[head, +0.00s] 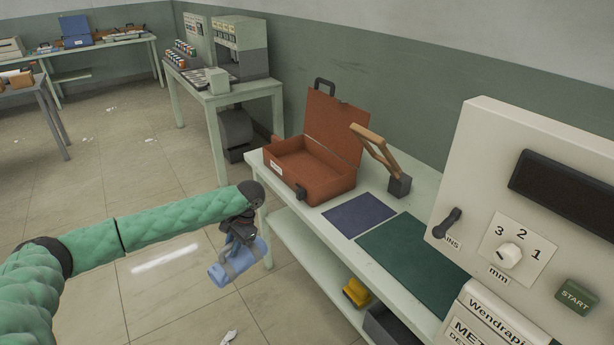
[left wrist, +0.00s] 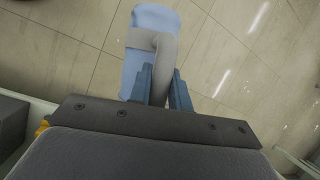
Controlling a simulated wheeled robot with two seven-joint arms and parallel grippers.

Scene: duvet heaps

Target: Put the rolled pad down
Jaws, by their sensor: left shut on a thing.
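The rolled pad (head: 238,264) is light blue with a grey strap around it. My left gripper (head: 240,236) is shut on it and holds it in the air over the floor, left of the pale green bench (head: 411,203). In the left wrist view the pad (left wrist: 138,72) hangs beyond the fingers (left wrist: 163,88), with the grey strap (left wrist: 163,62) running between them. The fingers hide part of the strap. My right gripper is in neither view.
An open brown case (head: 302,168), a dark blue mat (head: 358,215) and a dark green mat (head: 415,258) lie on the bench. A wooden-handled tool (head: 375,150) stands behind the mats. A control box (head: 540,200) blocks the right side. Yellow and dark items sit on the lower shelf (head: 300,245).

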